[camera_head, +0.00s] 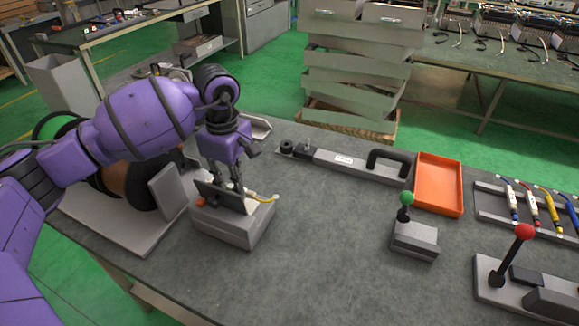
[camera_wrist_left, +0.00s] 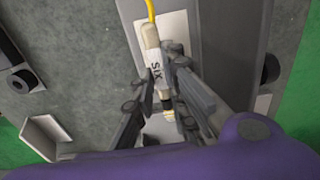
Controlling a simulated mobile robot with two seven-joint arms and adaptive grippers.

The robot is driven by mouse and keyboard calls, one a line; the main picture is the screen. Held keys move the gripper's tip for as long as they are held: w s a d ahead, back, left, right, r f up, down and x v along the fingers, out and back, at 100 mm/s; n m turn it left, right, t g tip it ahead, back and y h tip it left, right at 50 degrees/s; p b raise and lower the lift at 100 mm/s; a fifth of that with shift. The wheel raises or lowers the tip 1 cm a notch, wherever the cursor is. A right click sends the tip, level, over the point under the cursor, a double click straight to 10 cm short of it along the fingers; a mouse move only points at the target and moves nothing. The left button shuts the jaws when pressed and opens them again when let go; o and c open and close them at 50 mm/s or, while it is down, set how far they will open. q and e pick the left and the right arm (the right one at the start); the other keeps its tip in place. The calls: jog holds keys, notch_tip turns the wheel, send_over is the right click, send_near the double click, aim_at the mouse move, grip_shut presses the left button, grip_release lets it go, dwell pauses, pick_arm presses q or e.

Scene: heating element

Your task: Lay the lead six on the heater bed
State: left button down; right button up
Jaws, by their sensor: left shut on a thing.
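The lead six is a white plug marked SIX with a yellow cable; it shows in the left wrist view (camera_wrist_left: 153,62) and partly in the head view (camera_head: 249,204). My left gripper (camera_head: 240,190) is shut on it, pointing down over a grey box-shaped heater (camera_head: 232,232). In the left wrist view the fingers (camera_wrist_left: 165,105) close on the plug's lower part. A pale plate, apparently the heater bed (camera_wrist_left: 178,24), lies beneath the plug. I cannot tell whether the plug touches it. My right gripper is not in view.
A long grey bar with a black handle (camera_head: 345,163), an orange tray (camera_head: 438,184), a green-knobbed lever (camera_head: 407,200), a red-knobbed lever (camera_head: 524,232) and a rack of leads (camera_head: 535,215) stand right. The table's middle is clear.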

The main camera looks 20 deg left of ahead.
pick_arm(q)
jog(key=shift+f, duration=1.2)
jog(key=shift+f, duration=0.2)
jog(key=c, duration=1.7)
grip_release()
jog(key=shift+r, duration=0.1)
jog(key=shift+c, duration=0.2)
notch_tip(320, 180, up, 12)
jog(key=shift+r, duration=0.2)
jog(key=shift+d, duration=0.1)
